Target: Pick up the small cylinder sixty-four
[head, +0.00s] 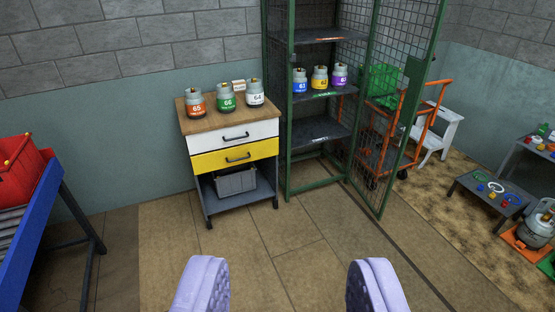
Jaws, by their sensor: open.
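The small cylinder sixty-four (255,94) stands upright on the wooden top of a drawer cabinet (234,133), at its right end. It is grey-white with a pale label reading 64. Cylinder 66 (226,99), with a green band, stands to its left, and cylinder 65 (195,104), with an orange band, stands further left. My gripper (285,285) is open and empty at the bottom of the view, its two lilac fingers wide apart. It is over the floor, well in front of the cabinet and apart from the cylinders.
A green mesh cage (313,135) with an open door stands right of the cabinet; its shelf holds several cylinders (320,79). An orange trolley (420,120) is behind the door. A blue-framed bench (30,220) stands at left. A low table (490,190) is at right. The floor ahead is clear.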

